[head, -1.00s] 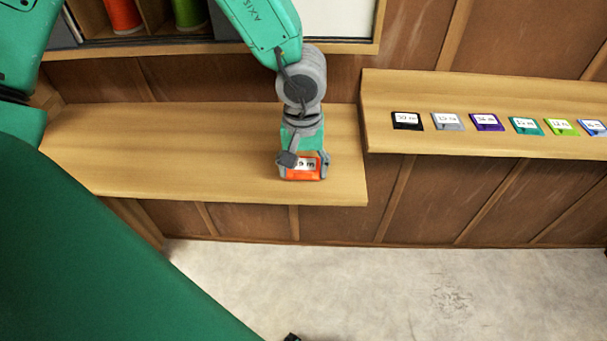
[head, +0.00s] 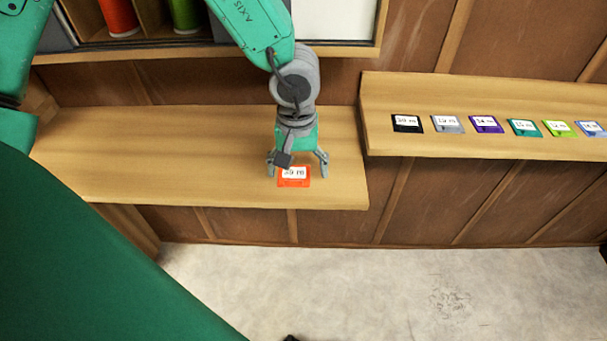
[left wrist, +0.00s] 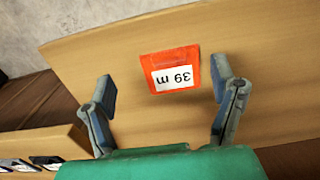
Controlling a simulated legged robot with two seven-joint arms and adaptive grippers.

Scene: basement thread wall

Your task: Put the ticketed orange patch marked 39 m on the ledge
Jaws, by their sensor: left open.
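The orange patch (head: 293,182) with a white ticket lies flat on the left wooden ledge (head: 200,160), near its front edge and right end. In the left wrist view the patch (left wrist: 165,63) shows its ticket reading 39 m, upside down. My left gripper (head: 298,172) is open just above and behind the patch, its fingers apart on either side. In the left wrist view the open fingers of my left gripper (left wrist: 163,92) are empty, with bare wood between them and the patch a little beyond. My right gripper is not in view.
A second ledge (head: 480,90) at the right holds a row of several ticketed patches, including black (head: 407,123), grey (head: 447,124) and purple (head: 486,124). Shelves with red (head: 118,15) and green spools (head: 185,14) stand at upper left. The left ledge is otherwise clear.

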